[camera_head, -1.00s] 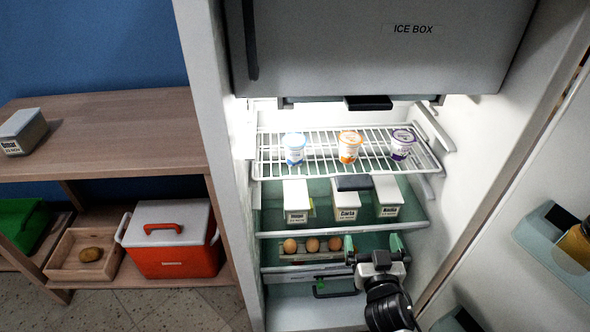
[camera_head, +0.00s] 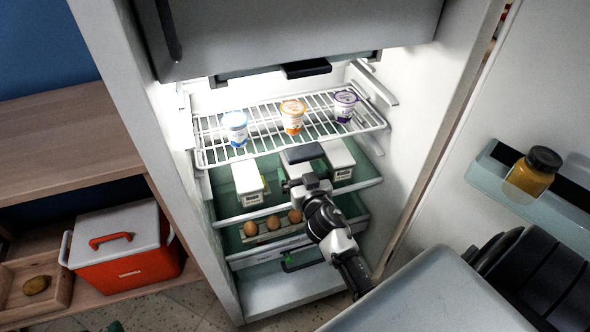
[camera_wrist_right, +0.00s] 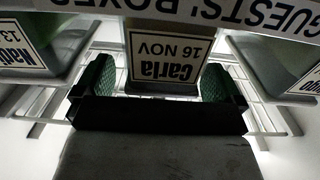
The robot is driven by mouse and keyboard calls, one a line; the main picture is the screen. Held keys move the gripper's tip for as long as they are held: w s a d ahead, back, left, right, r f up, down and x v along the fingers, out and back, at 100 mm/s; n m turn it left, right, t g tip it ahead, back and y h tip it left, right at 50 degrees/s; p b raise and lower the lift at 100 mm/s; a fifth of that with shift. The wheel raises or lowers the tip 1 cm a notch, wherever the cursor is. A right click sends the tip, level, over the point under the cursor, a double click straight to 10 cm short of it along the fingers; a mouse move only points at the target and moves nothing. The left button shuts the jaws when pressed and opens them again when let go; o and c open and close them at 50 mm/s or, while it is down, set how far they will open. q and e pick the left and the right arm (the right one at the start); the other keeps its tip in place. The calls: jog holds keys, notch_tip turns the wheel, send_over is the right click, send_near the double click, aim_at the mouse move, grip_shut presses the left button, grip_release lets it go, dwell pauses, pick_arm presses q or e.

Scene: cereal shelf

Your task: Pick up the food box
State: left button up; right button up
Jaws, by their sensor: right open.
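The white food box labelled "Carla 16 NOV" (camera_wrist_right: 165,55) shows upside down in the right wrist view, between the two green finger pads of my open right gripper (camera_wrist_right: 158,85). I cannot tell if the pads touch it. In the head view my right gripper (camera_head: 305,185) reaches into the fridge and hides most of this middle box. The left box (camera_head: 248,182) and the right box, Nadia's (camera_head: 340,160), stand on either side on the same shelf. A small green tip (camera_head: 114,327) at the bottom edge may be my left gripper.
A wire shelf (camera_head: 215,150) with three yogurt cups lies above the boxes. Eggs (camera_head: 273,223) sit in a tray below. A "GUESTS' BOXES" strip (camera_wrist_right: 230,18) runs along the shelf edge. The open door with a jar (camera_head: 533,172) is on the right; a red cooler (camera_head: 125,265) stands left.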

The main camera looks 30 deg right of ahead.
jog(key=shift+x, duration=0.85)
jog(key=shift+c, duration=0.5)
jog(key=c, duration=1.1)
jog(key=shift+r, duration=0.1)
